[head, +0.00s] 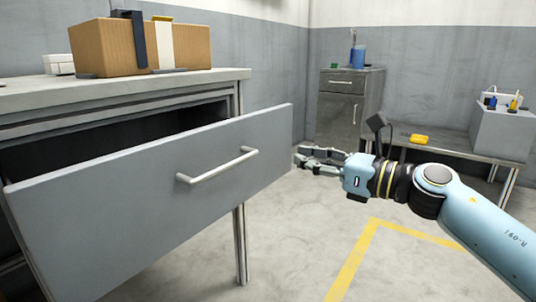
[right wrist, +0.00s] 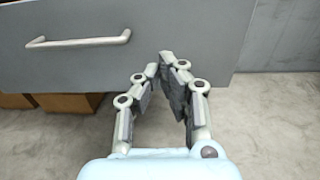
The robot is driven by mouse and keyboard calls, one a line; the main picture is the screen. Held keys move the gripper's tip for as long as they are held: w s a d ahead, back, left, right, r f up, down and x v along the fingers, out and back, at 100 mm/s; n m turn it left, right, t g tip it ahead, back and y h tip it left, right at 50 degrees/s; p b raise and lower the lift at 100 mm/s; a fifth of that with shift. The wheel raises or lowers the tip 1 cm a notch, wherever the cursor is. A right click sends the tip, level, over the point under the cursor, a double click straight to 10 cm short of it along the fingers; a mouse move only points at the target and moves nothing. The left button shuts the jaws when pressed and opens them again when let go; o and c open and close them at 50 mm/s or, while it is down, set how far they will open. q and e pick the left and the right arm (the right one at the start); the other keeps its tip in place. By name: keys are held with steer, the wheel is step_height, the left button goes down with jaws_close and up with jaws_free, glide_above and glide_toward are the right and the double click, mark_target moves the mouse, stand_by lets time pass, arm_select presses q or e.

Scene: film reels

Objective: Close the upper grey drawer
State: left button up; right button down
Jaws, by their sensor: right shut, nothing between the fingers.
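The upper grey drawer (head: 110,208) stands pulled out of the grey workbench, with a dark gap behind its front panel. Its pale bar handle (head: 218,166) runs across the front. My right gripper (head: 300,156) is shut and empty, just right of the drawer front's right end in the head view. In the right wrist view the drawer front (right wrist: 200,20) lies beyond the fingertips (right wrist: 163,62), with the handle (right wrist: 80,42) to their left. I cannot tell whether the fingers touch the panel. My left gripper is not in view.
A grey cabinet (head: 340,110) and a low table (head: 455,142) with a yellow item (head: 419,139) stand behind. Yellow tape (head: 352,262) marks the open floor. Brown boxes (right wrist: 68,103) show under the drawer.

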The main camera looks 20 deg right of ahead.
mark_target(258, 148)
steer(key=b+x, duration=0.1)
steer(key=x, duration=0.7)
steer(key=shift+f, duration=0.15)
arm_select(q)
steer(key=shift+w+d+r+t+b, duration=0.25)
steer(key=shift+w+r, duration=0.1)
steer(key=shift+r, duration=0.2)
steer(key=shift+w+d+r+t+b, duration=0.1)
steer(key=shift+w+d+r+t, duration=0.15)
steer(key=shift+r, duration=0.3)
arm_select(e)
steer(key=shift+w+a, duration=0.3)
steer(key=shift+w, duration=0.15)
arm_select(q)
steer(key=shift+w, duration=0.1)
